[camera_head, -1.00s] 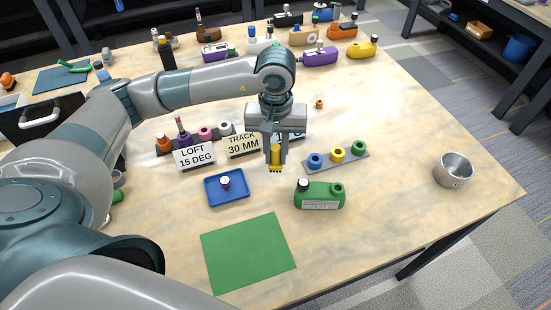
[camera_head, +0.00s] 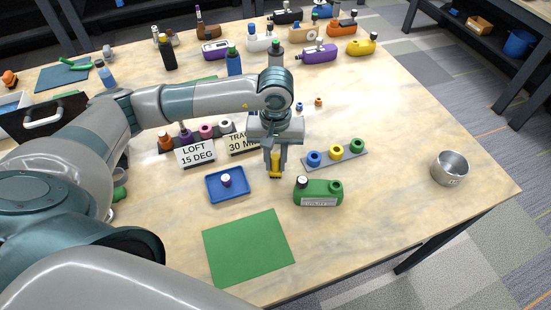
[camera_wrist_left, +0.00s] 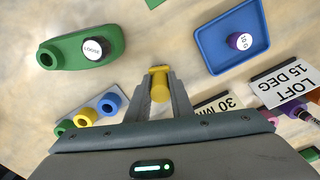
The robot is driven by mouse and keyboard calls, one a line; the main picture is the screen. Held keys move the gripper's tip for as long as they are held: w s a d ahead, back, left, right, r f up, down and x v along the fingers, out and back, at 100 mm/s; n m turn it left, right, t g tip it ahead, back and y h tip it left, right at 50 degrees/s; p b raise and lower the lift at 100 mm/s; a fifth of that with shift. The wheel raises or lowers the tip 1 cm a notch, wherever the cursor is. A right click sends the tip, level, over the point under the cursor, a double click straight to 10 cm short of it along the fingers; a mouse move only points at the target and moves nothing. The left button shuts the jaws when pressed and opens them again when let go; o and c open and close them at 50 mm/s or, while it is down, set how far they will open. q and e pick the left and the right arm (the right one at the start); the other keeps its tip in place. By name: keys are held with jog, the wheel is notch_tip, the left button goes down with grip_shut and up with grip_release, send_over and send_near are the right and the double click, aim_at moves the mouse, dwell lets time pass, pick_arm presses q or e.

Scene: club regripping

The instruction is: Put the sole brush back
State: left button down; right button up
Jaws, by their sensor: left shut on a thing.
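My left gripper (camera_head: 275,170) is shut on a small yellow tool (camera_head: 275,160), held upright and pointing down above the middle of the table. I take it as the sole brush, but its bristles are not clear. In the left wrist view the yellow tool (camera_wrist_left: 159,86) shows a round body with a short crossbar at its end, between the fingers. The gripper is between the blue tray (camera_head: 211,197) and the green club head (camera_head: 318,191). Whether the tool touches the table I cannot tell. My right gripper is not in view.
A grey rack with blue, yellow and green rings (camera_head: 337,150) lies to the right. Label cards (camera_head: 196,152) stand left, before a row of coloured pieces. A green mat (camera_head: 248,247) lies in front, a metal cup (camera_head: 450,168) far right. Club heads and bottles fill the back.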

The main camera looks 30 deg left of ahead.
pick_arm(q)
jog(key=shift+f, duration=0.15)
jog(key=c, duration=1.6)
grip_release()
jog(key=shift+o, duration=0.2)
